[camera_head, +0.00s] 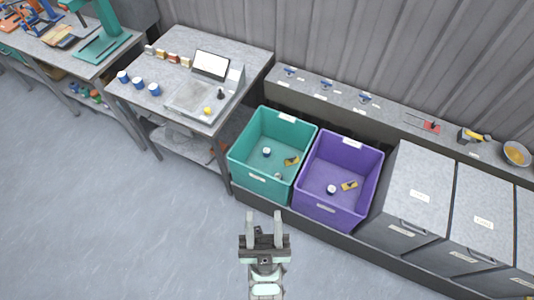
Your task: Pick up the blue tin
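Blue tins with pale tops stand in a row at the left front of the grey table: a left one (122,77), a middle one (138,84) and a right one (154,89). A small round item with a pale top and dark side (266,152) lies in the teal bin, and a similar one (331,189) lies in the purple bin; their colour is hard to tell. My gripper (264,215) is open and empty, its two fingers apart, in front of the bins. It is well to the right of the row of blue tins and apart from them.
The teal bin (246,177) and purple bin (313,208) also hold yellow items. The table carries a tablet-like screen (211,65), a pale tray or scale (190,97) and small blocks at the back. Lidded grey bins (418,185) stand right. The floor at left is clear.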

